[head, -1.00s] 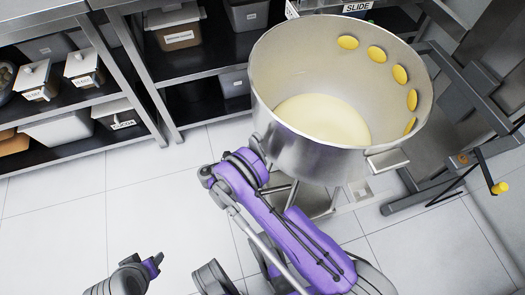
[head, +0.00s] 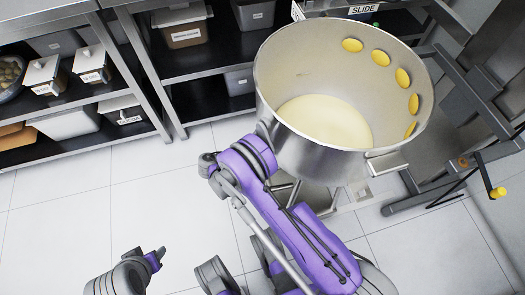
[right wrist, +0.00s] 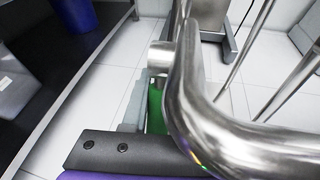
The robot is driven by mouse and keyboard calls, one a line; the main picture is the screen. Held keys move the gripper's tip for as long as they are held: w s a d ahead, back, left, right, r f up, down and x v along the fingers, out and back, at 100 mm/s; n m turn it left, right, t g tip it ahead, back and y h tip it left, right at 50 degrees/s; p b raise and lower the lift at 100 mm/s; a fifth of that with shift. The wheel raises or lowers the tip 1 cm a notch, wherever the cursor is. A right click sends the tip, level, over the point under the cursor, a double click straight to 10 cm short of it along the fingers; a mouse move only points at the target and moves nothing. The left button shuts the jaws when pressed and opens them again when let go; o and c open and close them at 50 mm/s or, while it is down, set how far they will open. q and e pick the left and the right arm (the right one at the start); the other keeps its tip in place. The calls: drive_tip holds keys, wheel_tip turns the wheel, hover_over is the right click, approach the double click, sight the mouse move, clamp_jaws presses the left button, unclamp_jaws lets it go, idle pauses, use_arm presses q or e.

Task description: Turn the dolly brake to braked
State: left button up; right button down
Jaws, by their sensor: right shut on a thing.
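A large steel mixing bowl (head: 310,140) with pale batter stands on a low steel dolly (head: 318,200) in the head view. I cannot make out the dolly's brake. My right arm reaches the bowl's near left side, where its gripper is hidden in the head view. In the right wrist view a thick bent steel bar (right wrist: 190,95), seemingly the bowl's handle, passes close over my right gripper (right wrist: 150,140). The gripper is shut on it, though the contact is partly hidden. My left gripper (head: 157,256) is low at the left, away from the bowl, its jaw gap unclear.
Steel shelves (head: 130,50) with labelled containers line the back left. A dark frame with a yellow-handled crank (head: 497,191) stands right of the bowl. White tiled floor (head: 80,200) lies clear at the left. A small green part (right wrist: 155,108) shows beside the steel bar.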

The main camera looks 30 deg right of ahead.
drive_tip(key=c, duration=0.7)
unclamp_jaws()
drive_tip(key=shift+a, duration=0.1)
drive_tip(key=p+v, duration=0.1)
drive_tip(key=v, duration=0.9)
drive_tip(key=shift+a+r+p, duration=0.15)
drive_tip(key=shift+a+p, duration=0.2)
drive_tip(key=shift+p, duration=0.05)
